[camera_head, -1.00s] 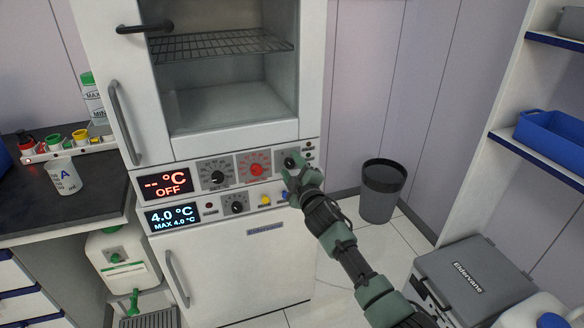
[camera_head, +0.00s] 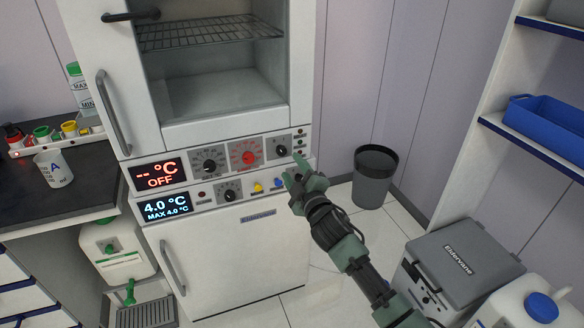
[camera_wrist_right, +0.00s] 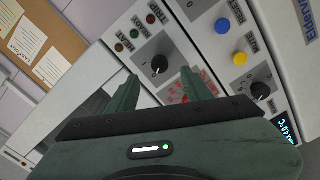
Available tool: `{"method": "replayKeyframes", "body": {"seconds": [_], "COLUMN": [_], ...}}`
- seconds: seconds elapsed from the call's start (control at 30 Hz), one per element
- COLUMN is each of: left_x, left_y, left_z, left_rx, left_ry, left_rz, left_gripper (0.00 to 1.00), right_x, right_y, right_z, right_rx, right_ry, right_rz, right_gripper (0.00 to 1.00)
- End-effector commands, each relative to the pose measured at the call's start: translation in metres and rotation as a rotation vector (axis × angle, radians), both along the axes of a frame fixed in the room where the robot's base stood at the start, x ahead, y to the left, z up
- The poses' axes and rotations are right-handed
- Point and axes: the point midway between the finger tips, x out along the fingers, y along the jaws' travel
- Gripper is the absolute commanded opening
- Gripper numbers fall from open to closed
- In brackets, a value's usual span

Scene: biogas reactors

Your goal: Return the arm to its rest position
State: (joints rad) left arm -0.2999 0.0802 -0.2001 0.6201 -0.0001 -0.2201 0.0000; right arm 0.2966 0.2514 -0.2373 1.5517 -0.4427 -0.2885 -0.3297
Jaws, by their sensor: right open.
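My right gripper (camera_head: 297,174) is in front of the control panel of the white incubator cabinet (camera_head: 230,255), just below and right of the rightmost black knob (camera_head: 281,148). In the right wrist view the two green fingers (camera_wrist_right: 160,95) are spread apart with nothing between them, and the black knob (camera_wrist_right: 160,66) shows beyond them. The fingers look clear of the knob. The upper display (camera_head: 159,175) reads "-- °C OFF" and the lower display (camera_head: 166,206) reads 4.0 °C. My left gripper is not in view.
A grey bin (camera_head: 374,178) stands on the floor behind my right arm. A grey case (camera_head: 462,262) and a white container with a blue cap (camera_head: 525,305) are at lower right. A black bench (camera_head: 60,195) with a cup (camera_head: 53,170) is at left. Shelves hold a blue tray (camera_head: 548,128).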

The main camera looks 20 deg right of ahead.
Motion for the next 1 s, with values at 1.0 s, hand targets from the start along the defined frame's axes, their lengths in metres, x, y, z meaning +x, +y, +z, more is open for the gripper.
{"method": "replayKeyframes", "body": {"seconds": [1.0], "left_x": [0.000], "left_y": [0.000], "left_z": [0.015], "left_rx": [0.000], "left_ry": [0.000], "left_rz": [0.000], "left_gripper": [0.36], "right_x": [-0.236], "right_y": [-0.015], "right_z": [-0.416], "right_rx": [0.417], "right_ry": [0.820], "right_rz": [-0.228], "right_gripper": [0.50]}}
